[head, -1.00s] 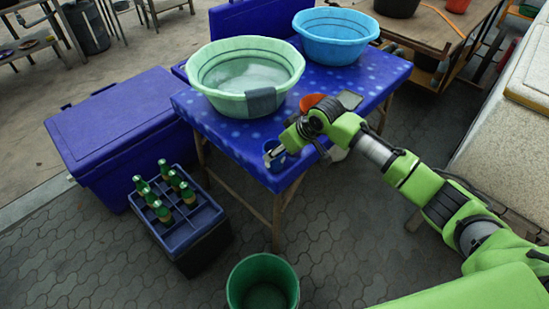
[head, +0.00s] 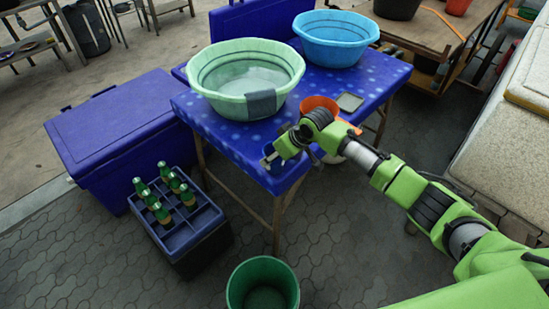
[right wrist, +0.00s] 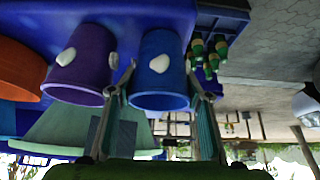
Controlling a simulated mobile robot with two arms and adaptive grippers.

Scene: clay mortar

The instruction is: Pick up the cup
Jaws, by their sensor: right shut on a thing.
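In the right wrist view, which is upside down, a blue cup (right wrist: 158,75) with a pale heart-shaped mark sits between the two fingers of my right gripper (right wrist: 160,82). The gripper is shut on the cup. A purple cup (right wrist: 82,65) with similar pale marks stands beside it. In the head view my right gripper (head: 272,157) is at the near corner of the blue table (head: 235,140), and its wrist partly hides the cups. I cannot tell whether the blue cup touches the table. My left gripper is not in view.
A green basin (head: 225,95), a light blue basin (head: 335,52), an orange bowl (head: 318,104) and a small grey tray (head: 350,102) are on the table. A bottle crate (head: 205,215), a blue cooler (head: 120,125) and a green bucket (head: 238,290) stand on the paving.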

